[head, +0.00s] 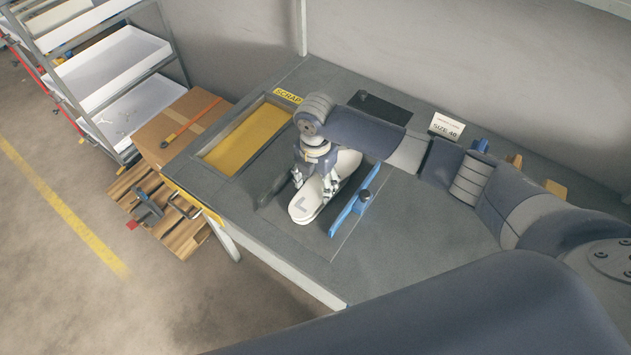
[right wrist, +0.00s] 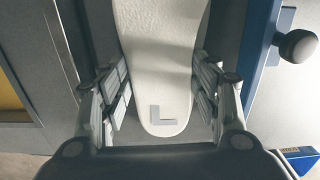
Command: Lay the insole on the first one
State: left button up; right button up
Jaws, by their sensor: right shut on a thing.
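A white insole (head: 304,207) with a grey L mark at its near end lies lengthwise between a dark guide bar (head: 271,191) and a blue guide bar (head: 347,212) with a black knob. My right gripper (head: 313,184) comes down from above and is shut on the insole, one finger at each long side. In the right wrist view the insole (right wrist: 160,50) runs between the fingers, with the L mark toward the gripper. The head view shows a thick layered edge, but I cannot tell whether another insole lies beneath. My left gripper is not in view.
A yellow-floored scrap recess (head: 245,141) is left of the guides. A dark panel (head: 378,108) and a white size card (head: 447,126) are at the back. A cardboard box (head: 185,130) and shelf rack (head: 108,62) stand beyond the table's left edge. The near tabletop is clear.

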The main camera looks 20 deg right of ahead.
aim_at(315, 188)
jog(key=shift+f, duration=0.4)
jog(key=o, duration=1.1)
jog(key=shift+r, duration=0.15)
notch_tip(315, 188, up, 12)
